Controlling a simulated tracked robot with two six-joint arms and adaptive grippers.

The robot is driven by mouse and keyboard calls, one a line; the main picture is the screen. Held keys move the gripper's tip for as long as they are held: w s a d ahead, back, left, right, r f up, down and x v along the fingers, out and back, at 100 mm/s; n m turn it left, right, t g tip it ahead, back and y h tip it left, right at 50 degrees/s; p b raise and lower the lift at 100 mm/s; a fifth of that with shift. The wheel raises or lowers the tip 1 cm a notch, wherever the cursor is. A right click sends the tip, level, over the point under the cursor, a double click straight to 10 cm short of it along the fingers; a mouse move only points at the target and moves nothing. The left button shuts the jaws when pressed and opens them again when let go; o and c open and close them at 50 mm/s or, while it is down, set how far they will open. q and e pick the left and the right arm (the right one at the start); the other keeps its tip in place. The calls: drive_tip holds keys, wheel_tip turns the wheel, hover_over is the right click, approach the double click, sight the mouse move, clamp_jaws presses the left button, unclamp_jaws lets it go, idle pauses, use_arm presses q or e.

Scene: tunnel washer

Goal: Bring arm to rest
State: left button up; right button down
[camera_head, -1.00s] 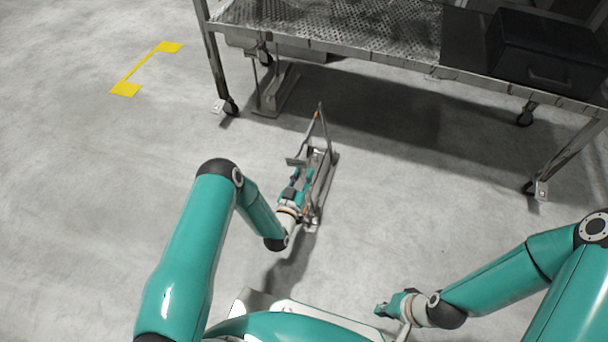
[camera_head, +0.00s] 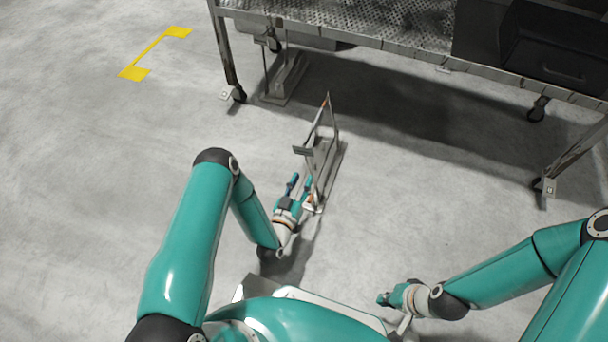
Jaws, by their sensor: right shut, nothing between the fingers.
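My left arm reaches forward, and its gripper (camera_head: 299,182) is open, with two teal fingers apart. Nothing shows held between them. The fingers are beside the near left end of a grey metal stand with an upright frame (camera_head: 325,160) on the floor; I cannot tell whether they touch it. My right arm comes in from the right, bent low near my base. Its gripper (camera_head: 383,299) is shut and empty, pointing left.
A metal table (camera_head: 390,30) on castors stands across the back, with a black box (camera_head: 555,45) on its right. Another grey metal stand (camera_head: 285,80) is by its left leg. Yellow floor marking (camera_head: 155,52) lies at upper left. The floor at left is clear.

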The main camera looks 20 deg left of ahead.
idle(0.5)
use_arm(q)
drive_tip(key=s+d+r+g+h+p, duration=0.2)
drive_tip(key=s+d+g, duration=0.1)
drive_tip(key=s+g, duration=0.65)
drive_tip(key=s+d+r+g+h+p, duration=0.1)
drive_tip(key=s+d+r+g+p, duration=0.2)
drive_tip(key=s+g, duration=0.7)
drive_tip(key=s+r+t+p, duration=0.1)
drive_tip(key=s+r+p, duration=0.1)
drive_tip(key=r+p, duration=1.6)
drive_tip(key=s+r+t+p, duration=0.1)
drive_tip(key=s+r+p, duration=0.1)
drive_tip(key=r+p, duration=1.6)
drive_tip(key=shift+s+d+r+h+p, duration=0.2)
drive_tip(key=shift+d+r+h+p, duration=0.15)
drive_tip(key=shift+p, duration=0.45)
